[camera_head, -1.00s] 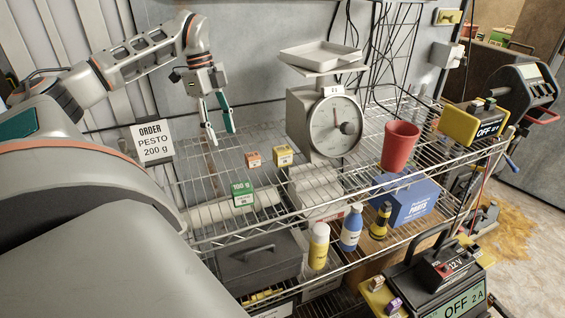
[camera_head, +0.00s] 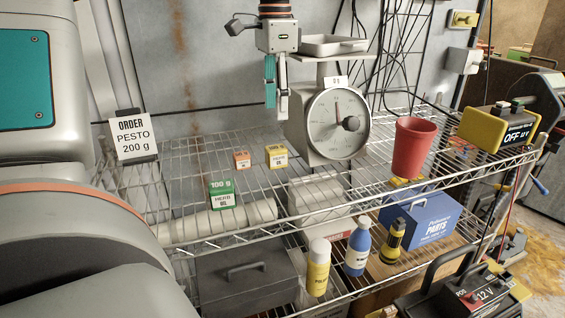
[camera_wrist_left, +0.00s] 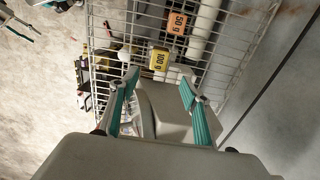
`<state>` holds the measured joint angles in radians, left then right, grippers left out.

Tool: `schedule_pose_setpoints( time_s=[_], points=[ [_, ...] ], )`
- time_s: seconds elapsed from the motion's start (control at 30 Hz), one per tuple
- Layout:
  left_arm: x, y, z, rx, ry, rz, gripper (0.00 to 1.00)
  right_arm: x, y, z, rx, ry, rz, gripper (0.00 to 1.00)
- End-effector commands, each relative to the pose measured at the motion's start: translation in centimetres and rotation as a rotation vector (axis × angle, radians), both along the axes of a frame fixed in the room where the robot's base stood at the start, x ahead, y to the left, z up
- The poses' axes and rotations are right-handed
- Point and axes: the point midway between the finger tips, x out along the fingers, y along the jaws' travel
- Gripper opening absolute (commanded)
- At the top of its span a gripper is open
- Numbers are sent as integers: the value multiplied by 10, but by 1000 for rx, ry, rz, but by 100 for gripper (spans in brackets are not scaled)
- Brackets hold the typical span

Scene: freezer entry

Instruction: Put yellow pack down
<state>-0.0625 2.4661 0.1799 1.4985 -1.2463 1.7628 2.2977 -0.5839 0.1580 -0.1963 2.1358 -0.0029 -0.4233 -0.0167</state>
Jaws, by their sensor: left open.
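The yellow pack (camera_head: 277,156) sits on the wire top shelf, left of the scale's base. It also shows in the left wrist view (camera_wrist_left: 159,59), marked 100 g. My left gripper (camera_head: 276,106) hangs fingers down above the pack, just left of the scale. In the left wrist view its two teal fingers are apart (camera_wrist_left: 159,80), with no pack between them. The scale (camera_head: 328,125) has an empty pan (camera_head: 332,46) beside the gripper.
An orange pack (camera_head: 241,159) and a green 100 g pack (camera_head: 221,194) sit left of the yellow pack. A red cup (camera_head: 413,148) stands right of the scale. Cables hang behind the scale.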

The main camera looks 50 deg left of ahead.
Motion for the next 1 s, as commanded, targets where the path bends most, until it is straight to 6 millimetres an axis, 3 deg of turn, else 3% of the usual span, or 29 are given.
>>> schedule_pose_setpoints(
  time_s=[0.3, 0.57, 0.8, 1.0],
  points=[
    [1, -3, -44, -3, 2, 1, 47, -3, 1, -3, 2, 7, -2, 40],
    [1, -2, -63, -1, 2, 1, 47, -3, 3, -3, 9, 9, -6, 40],
    [0, -3, -100, -5, 4, 0, 47, -4, 4, -4, 12, 10, -6, 40],
    [0, -3, -117, -3, 1, 1, 47, -3, 5, -2, 13, 6, -4, 40]
  ],
)
